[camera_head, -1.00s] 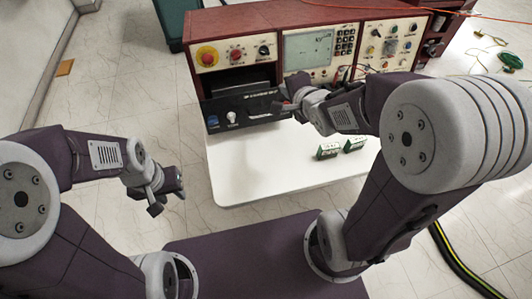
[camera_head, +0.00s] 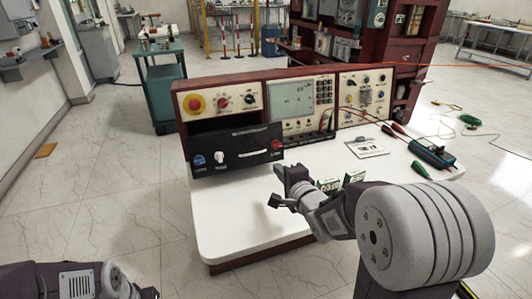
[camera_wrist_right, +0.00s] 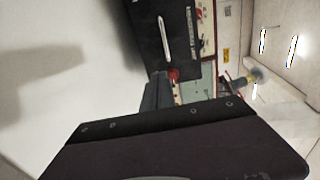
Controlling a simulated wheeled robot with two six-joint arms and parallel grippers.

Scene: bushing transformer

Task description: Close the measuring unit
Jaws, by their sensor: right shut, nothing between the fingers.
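The measuring unit is the dark red console with cream panels (camera_head: 300,97) on the white table. Its black drawer front (camera_head: 210,150) with a pale handle (camera_head: 248,154) stands out from the body at the lower left, with a dark gap above it. In the right wrist view the black front (camera_wrist_right: 147,35) is at the top, with its handle (camera_wrist_right: 164,38) and a red knob (camera_wrist_right: 174,75). My right gripper (camera_head: 277,187) is shut and empty, in front of the drawer's right end; I cannot tell if it touches. My left gripper is mostly cut off at the bottom left.
Small green-and-white boxes (camera_head: 328,185) stand beside my right wrist. A label card (camera_head: 366,148) and a teal meter (camera_head: 432,154) with cables lie at the table's right. The white table (camera_head: 225,225) is bare at the front left.

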